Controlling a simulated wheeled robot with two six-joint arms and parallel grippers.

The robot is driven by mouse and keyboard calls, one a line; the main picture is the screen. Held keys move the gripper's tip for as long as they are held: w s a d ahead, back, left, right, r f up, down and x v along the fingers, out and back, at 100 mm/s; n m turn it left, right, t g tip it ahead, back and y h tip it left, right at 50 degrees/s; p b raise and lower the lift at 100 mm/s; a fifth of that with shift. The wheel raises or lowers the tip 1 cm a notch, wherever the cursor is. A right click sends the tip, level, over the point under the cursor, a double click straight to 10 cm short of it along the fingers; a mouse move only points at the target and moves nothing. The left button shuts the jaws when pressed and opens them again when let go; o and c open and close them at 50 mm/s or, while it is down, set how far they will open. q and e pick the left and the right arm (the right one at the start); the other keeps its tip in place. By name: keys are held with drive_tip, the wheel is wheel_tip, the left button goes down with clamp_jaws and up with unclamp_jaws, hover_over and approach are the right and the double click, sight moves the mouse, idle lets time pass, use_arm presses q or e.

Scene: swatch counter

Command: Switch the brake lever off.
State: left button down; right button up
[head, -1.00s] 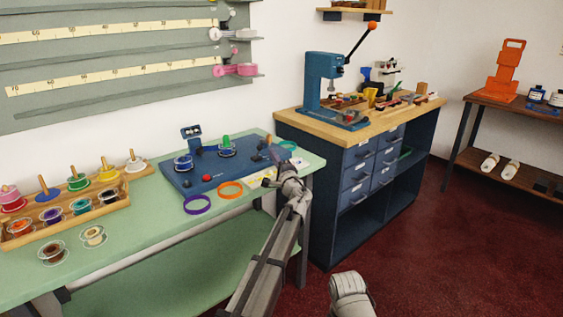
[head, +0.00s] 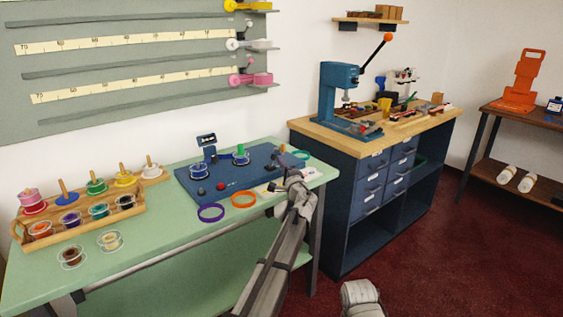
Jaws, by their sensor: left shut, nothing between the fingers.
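The blue winding board (head: 240,183) lies on the green table, with a red button, a black knob, a small display and spools on it. My left gripper (head: 277,164) is at the board's right end, shut and empty. It shows small and dark against the board. A small brownish knob (head: 282,149) shows just beyond it and may be the brake lever's tip. The lever's body is hidden or too small to make out, so its setting and any contact with the gripper cannot be told. My right gripper is out of view.
An orange ring (head: 243,200) and a purple ring (head: 211,213) lie by the board's front edge. A wooden spool rack (head: 85,230) stands on the left of the green table (head: 150,252). A blue cabinet (head: 345,200) with a press stands to the right.

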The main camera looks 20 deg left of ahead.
use_arm(q)
drive_tip(key=w+a+r+g+h+p, duration=0.1)
drive_tip(key=p, duration=0.4)
drive_tip(key=w+a+r+n+g+h+p, duration=0.1)
drive_tip(key=g+h+p, duration=0.1)
drive_tip(key=p, duration=0.4)
drive_tip(key=w+a+r+n+g+h+p, duration=0.1)
drive_tip(key=g+p, duration=0.1)
drive_tip(key=p, duration=0.4)
drive_tip(key=shift+a+r+h, duration=0.3)
drive_tip(key=shift+r, duration=0.1)
drive_tip(key=shift+f+g, duration=0.3)
drive_tip(key=shift+g, duration=0.1)
drive_tip(key=shift+s+f, duration=0.1)
drive_tip(key=shift+r+p, duration=0.7)
drive_tip(key=shift+r, duration=0.15)
